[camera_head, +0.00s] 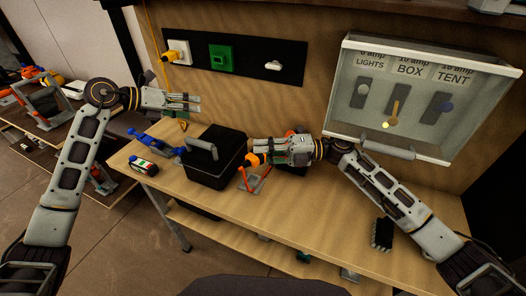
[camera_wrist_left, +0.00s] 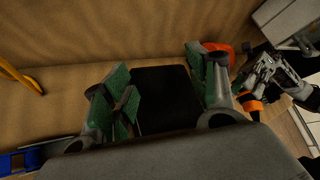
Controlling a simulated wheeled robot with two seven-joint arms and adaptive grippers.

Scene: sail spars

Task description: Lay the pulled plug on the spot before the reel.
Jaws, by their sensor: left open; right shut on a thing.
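My right gripper (camera_head: 262,150) is shut on an orange plug (camera_head: 252,160) and holds it just right of the black box; it also shows in the left wrist view with the orange plug (camera_wrist_left: 252,105). My left gripper (camera_head: 199,104) is open and empty, above the bench behind and left of the black box. Its green-padded fingers stand apart in the left wrist view (camera_wrist_left: 165,95). An orange-red frame (camera_head: 257,182) stands below the held plug; I cannot tell whether it is the reel. An orange-red thing (camera_wrist_left: 216,48) partly shows beyond the left fingers. I cannot make out the marked spot.
A black box with a grey handle (camera_head: 214,172) stands on the bench (camera_head: 310,216). A blue tool (camera_head: 157,140) and small labelled block (camera_head: 144,166) lie left of it. A wall strip (camera_head: 246,62) carries sockets and a yellow plug (camera_head: 178,50). A switch box (camera_head: 410,95) hangs right.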

